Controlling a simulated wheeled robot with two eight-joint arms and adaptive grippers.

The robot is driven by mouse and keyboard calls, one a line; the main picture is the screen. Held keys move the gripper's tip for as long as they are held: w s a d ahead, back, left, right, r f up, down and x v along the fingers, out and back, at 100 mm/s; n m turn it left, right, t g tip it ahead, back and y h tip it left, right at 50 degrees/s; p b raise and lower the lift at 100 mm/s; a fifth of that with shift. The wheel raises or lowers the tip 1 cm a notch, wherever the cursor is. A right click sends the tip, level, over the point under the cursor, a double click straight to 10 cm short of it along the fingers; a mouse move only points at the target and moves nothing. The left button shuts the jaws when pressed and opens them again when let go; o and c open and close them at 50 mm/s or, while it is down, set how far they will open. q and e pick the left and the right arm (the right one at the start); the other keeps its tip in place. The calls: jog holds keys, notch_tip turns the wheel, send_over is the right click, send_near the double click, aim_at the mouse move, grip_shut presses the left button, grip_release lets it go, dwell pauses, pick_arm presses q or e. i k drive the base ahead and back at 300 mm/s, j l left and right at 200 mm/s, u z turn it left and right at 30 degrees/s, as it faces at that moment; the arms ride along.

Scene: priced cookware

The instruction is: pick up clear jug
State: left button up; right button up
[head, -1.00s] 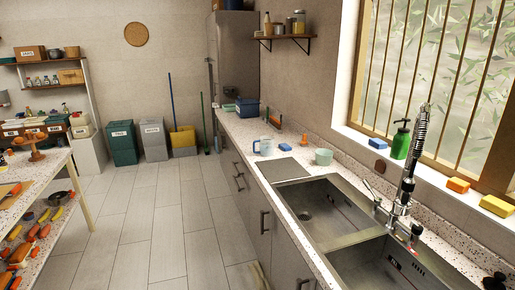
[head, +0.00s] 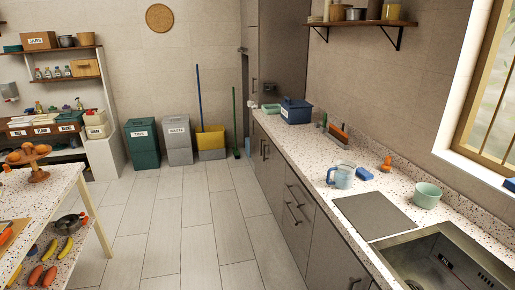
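The clear jug (head: 343,176) stands upright on the speckled counter in the head view, right of centre. It looks pale blue and see-through, with a handle on its left side near the counter's front edge. A blue sponge (head: 365,173) lies just to its right, partly behind it. Neither of my grippers shows in the head view.
A mint bowl (head: 427,195) and a small orange item (head: 386,164) stand right of the jug. A grey flat board (head: 374,215) lies in front of it, beside the steel sink (head: 440,262). A brush stands in a holder behind. The tiled floor (head: 190,235) left of the counter is clear.

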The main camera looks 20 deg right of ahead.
aim_at(345, 170)
jog(key=i+j+z, duration=0.15)
jog(key=i, duration=0.4)
jog(key=i+z, duration=0.15)
jog(key=i, duration=0.4)
jog(key=i+j+z, duration=0.15)
jog(key=i, duration=0.35)
jog(key=i+z, duration=0.2)
jog(key=z, duration=0.2)
jog(key=i+j+z, duration=0.2)
jog(key=z, duration=0.25)
jog(key=i+j+z, duration=0.15)
jog(key=z, duration=0.25)
jog(key=i+j+z, duration=0.15)
jog(key=j+z, duration=0.25)
jog(key=i+j+z, duration=0.1)
jog(key=z, duration=0.35)
jog(key=j+z, duration=0.4)
